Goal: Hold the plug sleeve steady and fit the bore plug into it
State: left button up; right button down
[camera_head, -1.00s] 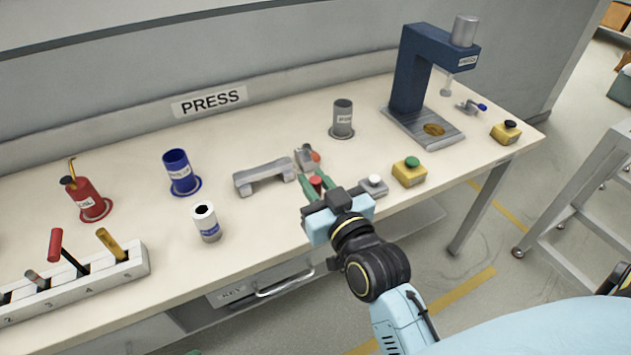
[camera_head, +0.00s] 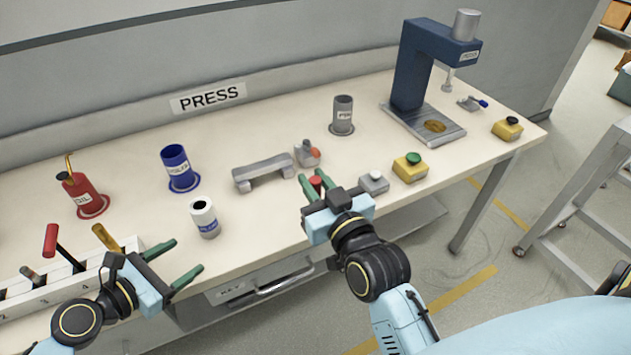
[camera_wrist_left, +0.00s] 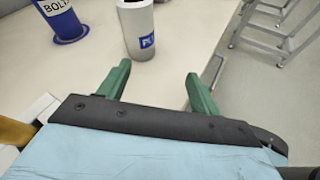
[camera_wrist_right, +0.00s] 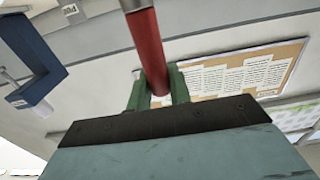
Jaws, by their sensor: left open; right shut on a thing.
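The plug sleeve looks to be the white cylinder (camera_head: 205,219) with a dark bore in its top and a blue label. It stands upright near the table's front edge and also shows in the left wrist view (camera_wrist_left: 138,30). My left gripper (camera_head: 186,257) is open and empty, in front of the sleeve and apart from it. My right gripper (camera_head: 318,186) is shut on a red-handled piece, which looks to be the bore plug (camera_head: 316,182). In the right wrist view the plug's red shaft (camera_wrist_right: 149,48) stands between the fingers, with a grey end at the top edge.
A blue holder (camera_head: 179,168), a grey bracket (camera_head: 263,171) and a red oil can (camera_head: 80,192) stand behind. A slotted rack (camera_head: 70,272) is at the left. A button box (camera_head: 410,167) and the press (camera_head: 412,75) are at the right. Table between sleeve and right gripper is clear.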

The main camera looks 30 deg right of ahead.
aim_at(199, 228)
pick_arm(q)
jog(key=shift+w+a+r+n+t, duration=0.15)
jog(key=shift+w+a+r+n, duration=0.15)
jog(key=shift+w+n, duration=0.3)
jog(key=shift+w+a+r+n+t, duration=0.15)
jog(key=shift+w+a+r+n, duration=0.1)
jog(key=shift+w+n, duration=0.5)
jog(key=shift+n, duration=0.15)
jog(key=shift+w, duration=0.15)
pick_arm(e)
jog(key=shift+f, duration=0.1)
pick_arm(q)
jog(key=shift+b+x, duration=1.8)
jog(key=shift+x, duration=3)
pick_arm(e)
jog(key=shift+f, duration=1.65)
pick_arm(q)
jog(key=shift+d+r, duration=0.1)
jog(key=shift+r, duration=0.1)
jog(key=c, duration=0.7)
